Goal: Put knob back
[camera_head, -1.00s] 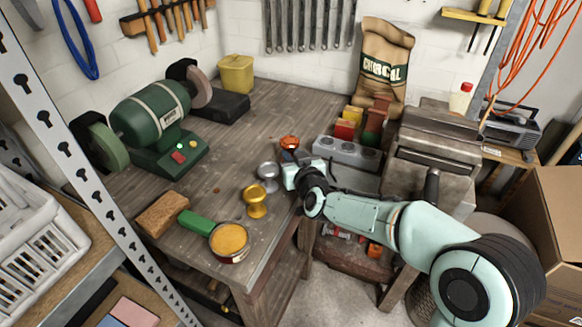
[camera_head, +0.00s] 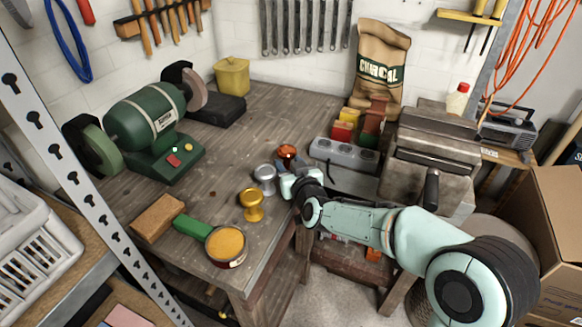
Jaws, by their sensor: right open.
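Three knob-shaped pieces stand in a row near the right edge of the workbench (camera_head: 262,112): a gold one (camera_head: 251,204), a silver one (camera_head: 265,178) and a copper-orange one (camera_head: 287,152). I cannot tell which is the task's knob. My right gripper (camera_head: 287,182) is open, low at the bench edge, just right of the silver piece and in front of the copper-orange one. Its fingers are small and partly hidden, so contact is unclear. My left gripper is not in view.
A grey block with round recesses (camera_head: 345,151) and a metal vise (camera_head: 432,160) lie behind my right arm. A round tin (camera_head: 226,246), green-handled tool (camera_head: 192,228) and brown block (camera_head: 158,217) lie at the front left. A green bench grinder (camera_head: 148,118) stands left. The bench middle is clear.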

